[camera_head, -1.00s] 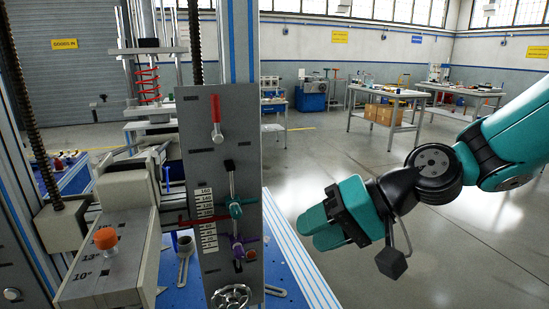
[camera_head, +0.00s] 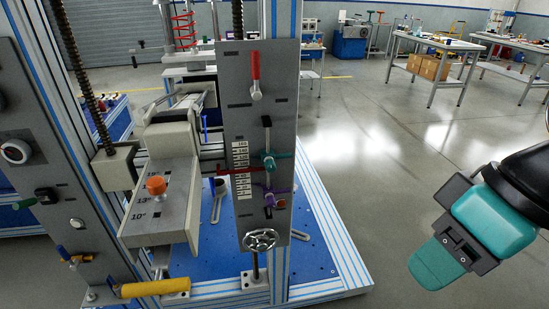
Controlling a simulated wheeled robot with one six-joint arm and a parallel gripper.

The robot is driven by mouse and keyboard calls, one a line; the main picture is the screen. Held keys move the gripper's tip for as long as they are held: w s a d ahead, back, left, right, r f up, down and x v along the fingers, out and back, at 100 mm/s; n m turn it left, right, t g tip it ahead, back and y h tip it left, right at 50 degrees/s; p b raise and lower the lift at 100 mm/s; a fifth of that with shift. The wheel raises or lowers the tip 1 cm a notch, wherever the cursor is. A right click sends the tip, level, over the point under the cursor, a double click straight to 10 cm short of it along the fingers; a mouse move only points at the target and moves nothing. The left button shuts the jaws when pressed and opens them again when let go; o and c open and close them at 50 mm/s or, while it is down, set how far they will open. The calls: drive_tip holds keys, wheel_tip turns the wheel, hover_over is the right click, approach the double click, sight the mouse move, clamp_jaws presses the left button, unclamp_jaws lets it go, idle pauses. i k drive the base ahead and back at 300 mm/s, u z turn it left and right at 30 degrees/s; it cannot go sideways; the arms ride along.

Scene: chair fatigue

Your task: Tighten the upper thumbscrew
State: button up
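A grey upright panel holds a teal thumbscrew (camera_head: 267,160) on a vertical slotted rod, beside a numbered scale (camera_head: 240,165). A purple thumbscrew (camera_head: 270,194) sits below it on the same panel; the teal one is the upper of the two. A red pointer (camera_head: 228,170) reaches left from near the teal thumbscrew. My gripper (camera_head: 437,264) is at the lower right, well apart from the panel and touching nothing. Its teal fingers overlap in this view, so the gap between them is hidden. No object shows in it.
A red-handled lever (camera_head: 255,75) is above the thumbscrews and a handwheel (camera_head: 260,239) below. An orange knob (camera_head: 156,186) tops a grey block at left. A yellow handle (camera_head: 155,287) juts out at lower left. Open floor (camera_head: 370,190) lies between panel and gripper.

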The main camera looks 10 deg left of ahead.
sight(269, 164)
drive_tip(key=z, duration=1.75)
drive_tip(key=k, duration=1.25)
drive_tip(key=u, duration=1.6)
drive_tip(key=i, duration=0.5)
drive_tip(key=u, duration=0.1)
